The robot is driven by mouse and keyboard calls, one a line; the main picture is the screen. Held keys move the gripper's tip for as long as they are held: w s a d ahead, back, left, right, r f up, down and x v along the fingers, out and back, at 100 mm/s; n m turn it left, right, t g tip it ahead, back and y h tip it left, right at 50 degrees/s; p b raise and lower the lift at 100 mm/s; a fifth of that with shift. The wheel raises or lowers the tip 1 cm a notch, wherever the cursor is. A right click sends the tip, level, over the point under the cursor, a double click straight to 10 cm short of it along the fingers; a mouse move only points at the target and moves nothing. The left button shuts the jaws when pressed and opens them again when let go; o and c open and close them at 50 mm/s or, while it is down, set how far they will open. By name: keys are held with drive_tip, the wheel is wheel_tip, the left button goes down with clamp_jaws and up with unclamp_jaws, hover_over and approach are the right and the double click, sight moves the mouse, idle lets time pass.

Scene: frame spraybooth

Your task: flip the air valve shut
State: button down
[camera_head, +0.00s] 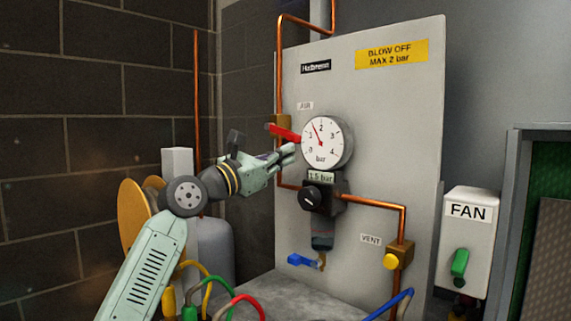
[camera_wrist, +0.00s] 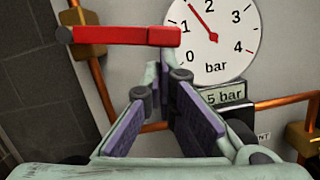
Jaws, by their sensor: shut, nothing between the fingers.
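The air valve is a brass body (camera_head: 283,124) on the vertical copper pipe, under a small label reading AIR. Its red lever (camera_head: 285,133) points right, crosswise to that pipe, and its free end is close to the gauge. In the wrist view the lever (camera_wrist: 130,36) lies nearly level across the upper left. My gripper (camera_head: 291,153) is shut and empty, with its fingertips just below the lever's free end. In the wrist view the fingertips (camera_wrist: 168,68) overlap the underside of that end. I cannot tell whether they touch it.
The round pressure gauge (camera_head: 327,143) is just right of my fingertips, its needle between 1 and 2. A black regulator knob (camera_head: 312,197) sits below it. A blue lever (camera_head: 301,260), a yellow vent knob (camera_head: 391,261) and a FAN box (camera_head: 466,240) are lower right.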

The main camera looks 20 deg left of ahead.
drive_tip(key=shift+s+d+r, duration=0.1)
drive_tip(key=shift+d+r, duration=0.15)
drive_tip(key=shift+r, duration=0.3)
drive_tip(key=shift+s+d+r, duration=0.1)
drive_tip(key=shift+d+r, duration=0.15)
drive_tip(key=shift+r, duration=0.35)
